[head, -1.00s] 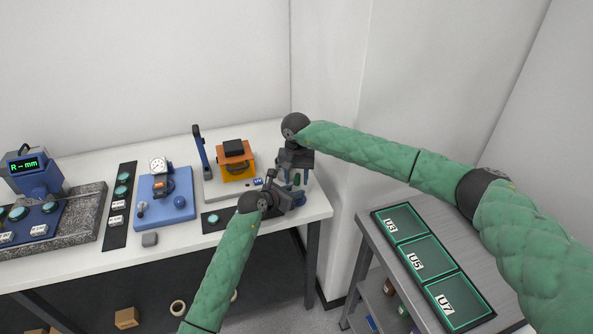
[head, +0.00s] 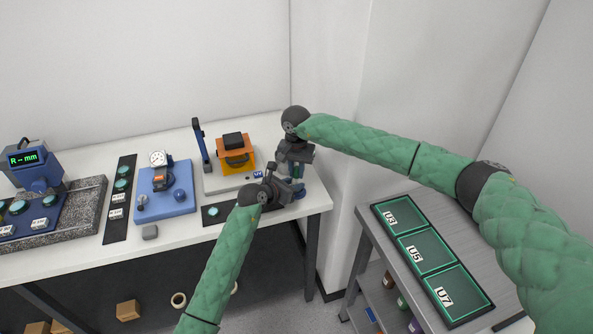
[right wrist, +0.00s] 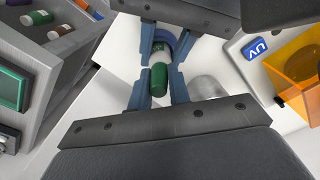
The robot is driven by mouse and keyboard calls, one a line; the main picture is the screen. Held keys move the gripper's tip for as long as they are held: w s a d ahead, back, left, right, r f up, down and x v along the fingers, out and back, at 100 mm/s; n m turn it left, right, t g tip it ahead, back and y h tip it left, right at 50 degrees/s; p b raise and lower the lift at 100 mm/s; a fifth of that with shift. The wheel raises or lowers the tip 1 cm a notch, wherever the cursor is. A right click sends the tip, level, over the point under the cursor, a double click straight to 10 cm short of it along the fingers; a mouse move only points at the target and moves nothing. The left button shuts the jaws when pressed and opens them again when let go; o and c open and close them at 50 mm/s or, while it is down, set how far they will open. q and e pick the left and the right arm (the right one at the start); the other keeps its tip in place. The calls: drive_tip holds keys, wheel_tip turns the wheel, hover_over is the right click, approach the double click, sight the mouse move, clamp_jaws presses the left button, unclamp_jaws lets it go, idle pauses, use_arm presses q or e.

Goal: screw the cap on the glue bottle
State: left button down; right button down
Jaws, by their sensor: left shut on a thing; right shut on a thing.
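My right gripper (head: 296,172) reaches down over the right end of the white workbench. In the right wrist view, its blue fingers (right wrist: 160,82) are shut around a green cylinder (right wrist: 159,78), apparently the cap end of the glue bottle. My left gripper (head: 292,191) comes from the front left and is shut just below the right gripper, apparently on the bottle body. The grippers hide most of the bottle, so I cannot tell how the cap sits on it.
A grey cart (head: 373,240) with a tray marked U3, U5, U7 stands at the right.

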drive_tip(key=shift+m, duration=0.8)
idle(0.4)
drive_tip(key=c, duration=1.3)
unclamp_jaws()
drive_tip(key=shift+r, duration=0.1)
drive_tip(key=shift+r, duration=2.2)
drive_tip(key=o, duration=0.5)
drive_tip(key=shift+o, duration=0.2)
